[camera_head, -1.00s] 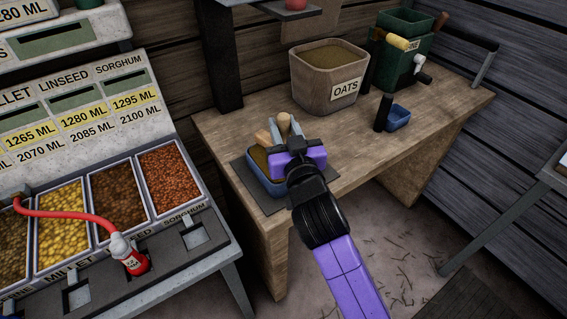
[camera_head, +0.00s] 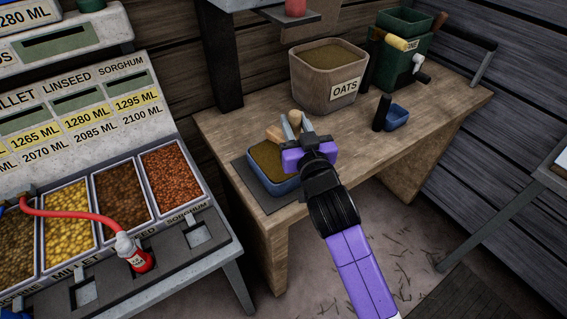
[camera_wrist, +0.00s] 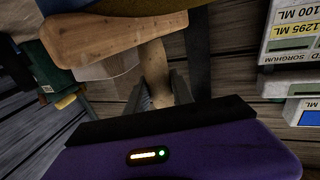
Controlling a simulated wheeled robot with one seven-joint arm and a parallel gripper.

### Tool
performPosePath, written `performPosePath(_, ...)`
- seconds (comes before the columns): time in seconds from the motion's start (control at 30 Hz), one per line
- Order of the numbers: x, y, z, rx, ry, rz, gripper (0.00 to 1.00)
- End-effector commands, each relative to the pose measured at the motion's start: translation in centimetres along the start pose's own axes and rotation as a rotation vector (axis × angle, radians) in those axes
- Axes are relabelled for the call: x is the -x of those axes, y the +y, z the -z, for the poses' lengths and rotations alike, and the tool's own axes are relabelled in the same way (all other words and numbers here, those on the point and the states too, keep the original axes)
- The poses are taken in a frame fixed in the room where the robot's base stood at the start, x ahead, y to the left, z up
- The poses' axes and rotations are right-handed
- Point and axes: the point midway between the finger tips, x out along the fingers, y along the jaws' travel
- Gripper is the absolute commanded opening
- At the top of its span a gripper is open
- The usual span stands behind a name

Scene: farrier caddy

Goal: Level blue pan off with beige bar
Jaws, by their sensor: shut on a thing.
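The blue pan (camera_head: 286,188) stands on a dark mat on the wooden table, with brown-yellow grain showing up to near its rim. My gripper (camera_head: 294,130) is at the pan's right and far side, shut on the beige bar (camera_head: 274,133). In the wrist view the wooden beige bar (camera_wrist: 95,40) lies crosswise, and its stem runs down between my fingers (camera_wrist: 160,98). The pan's grain (camera_wrist: 118,14) shows just beyond the bar there. In the head view my gripper hides part of the bar, so I cannot tell whether it touches the grain.
The oats bin (camera_head: 326,88) stands behind the pan. A small blue scoop (camera_head: 397,117) and a green hopper (camera_head: 400,62) are farther right. Grain trays with a red hose (camera_head: 75,213) fill the left. The table's right front is clear.

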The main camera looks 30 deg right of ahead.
Motion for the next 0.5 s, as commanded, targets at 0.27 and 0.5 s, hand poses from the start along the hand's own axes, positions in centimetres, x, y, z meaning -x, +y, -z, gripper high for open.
performPosePath(0.27,-0.3,0.9,0.3,0.000,-0.002,-0.003,0.00)
performPosePath(0.5,-0.9,2.4,0.5,0.000,0.001,-0.001,0.00)
